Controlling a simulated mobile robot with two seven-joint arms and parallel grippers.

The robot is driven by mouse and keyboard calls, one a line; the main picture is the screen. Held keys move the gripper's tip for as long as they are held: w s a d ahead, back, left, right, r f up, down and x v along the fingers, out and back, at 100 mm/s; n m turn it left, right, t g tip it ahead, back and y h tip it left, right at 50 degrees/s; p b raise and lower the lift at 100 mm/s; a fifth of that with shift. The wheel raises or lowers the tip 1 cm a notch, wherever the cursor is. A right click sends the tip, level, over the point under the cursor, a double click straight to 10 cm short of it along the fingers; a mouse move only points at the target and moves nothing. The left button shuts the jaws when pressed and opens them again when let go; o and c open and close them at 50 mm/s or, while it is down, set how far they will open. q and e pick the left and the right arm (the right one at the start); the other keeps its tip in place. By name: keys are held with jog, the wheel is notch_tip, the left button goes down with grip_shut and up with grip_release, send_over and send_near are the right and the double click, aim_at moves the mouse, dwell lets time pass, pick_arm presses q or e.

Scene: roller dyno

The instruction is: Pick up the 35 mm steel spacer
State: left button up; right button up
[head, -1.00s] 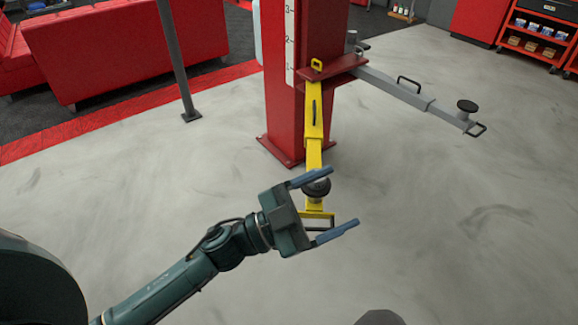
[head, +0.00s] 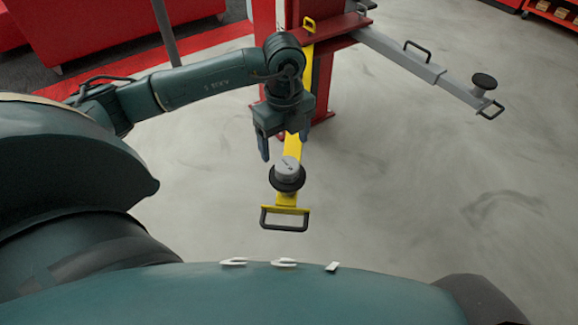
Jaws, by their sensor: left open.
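A grey cylindrical piece (head: 287,168), which looks like the steel spacer, sits on the round black pad (head: 289,186) at the near end of the yellow lift arm (head: 292,147). My left gripper (head: 283,151) points down, just beyond and above the grey piece. Its two blue-grey fingers are apart, with nothing seen between them. I cannot tell whether a finger touches the piece. My right gripper is not in view.
A black handle loop (head: 285,227) ends the yellow arm. A grey lift arm (head: 400,55) with its own black pad (head: 484,81) reaches right from the red post (head: 325,75). Open grey floor (head: 420,180) lies to the right.

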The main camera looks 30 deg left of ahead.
aim_at(287, 165)
pick_arm(q)
jog(key=f, duration=0.8)
jog(key=shift+w+d+f, duration=0.15)
jog(key=shift+w, duration=0.1)
jog(key=c, duration=1.2)
jog(key=shift+c, duration=0.2)
